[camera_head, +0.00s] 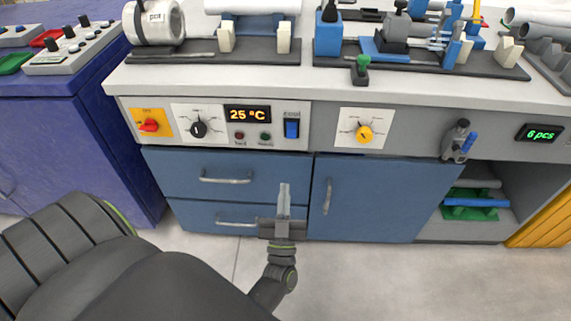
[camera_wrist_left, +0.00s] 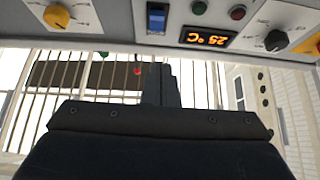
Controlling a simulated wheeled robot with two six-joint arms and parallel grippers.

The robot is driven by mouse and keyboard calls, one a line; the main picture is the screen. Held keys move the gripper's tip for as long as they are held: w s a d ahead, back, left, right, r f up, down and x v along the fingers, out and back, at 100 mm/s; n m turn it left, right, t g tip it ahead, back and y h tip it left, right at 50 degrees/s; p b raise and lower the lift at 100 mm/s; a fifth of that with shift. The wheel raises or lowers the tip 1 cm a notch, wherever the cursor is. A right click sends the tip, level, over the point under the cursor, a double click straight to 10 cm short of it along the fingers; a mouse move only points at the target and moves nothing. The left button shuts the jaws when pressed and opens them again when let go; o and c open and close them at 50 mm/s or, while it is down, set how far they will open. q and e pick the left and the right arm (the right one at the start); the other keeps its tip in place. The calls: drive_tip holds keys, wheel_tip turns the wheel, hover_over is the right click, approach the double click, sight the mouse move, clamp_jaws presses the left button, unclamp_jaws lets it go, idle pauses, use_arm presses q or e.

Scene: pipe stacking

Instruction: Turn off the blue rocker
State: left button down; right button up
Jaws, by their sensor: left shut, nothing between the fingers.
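The blue rocker (camera_head: 292,128) sits under the label "cool" at the right end of the light control panel, right of the orange "25 °C" display. It also shows at the top of the left wrist view (camera_wrist_left: 157,18), which is upside down. My left gripper (camera_head: 284,190) is shut and empty. Its fingers point up, in front of the blue drawers, below the rocker and apart from it in the picture. In the left wrist view the dark shut fingers (camera_wrist_left: 166,86) lie just below the rocker. My right gripper is not in view.
A red knob (camera_head: 149,125), a black knob (camera_head: 198,129) and a yellow knob (camera_head: 365,133) flank the display (camera_head: 247,115). Small red and green buttons sit below it. The countertop (camera_head: 300,80) juts above the panel. Drawer handles (camera_head: 226,180) stick out near my gripper.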

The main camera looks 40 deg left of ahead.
sight(288, 135)
use_arm(q)
drive_tip(key=x, duration=0.3)
drive_tip(key=f+x, duration=0.1)
drive_tip(key=x, duration=0.3)
drive_tip(key=w+f+x, duration=0.1)
drive_tip(key=x, duration=0.3)
drive_tip(key=shift+w+a+f+b, duration=0.1)
drive_tip(key=shift+a+b, duration=0.2)
drive_tip(key=shift+w+a, duration=0.1)
drive_tip(key=shift+w, duration=0.05)
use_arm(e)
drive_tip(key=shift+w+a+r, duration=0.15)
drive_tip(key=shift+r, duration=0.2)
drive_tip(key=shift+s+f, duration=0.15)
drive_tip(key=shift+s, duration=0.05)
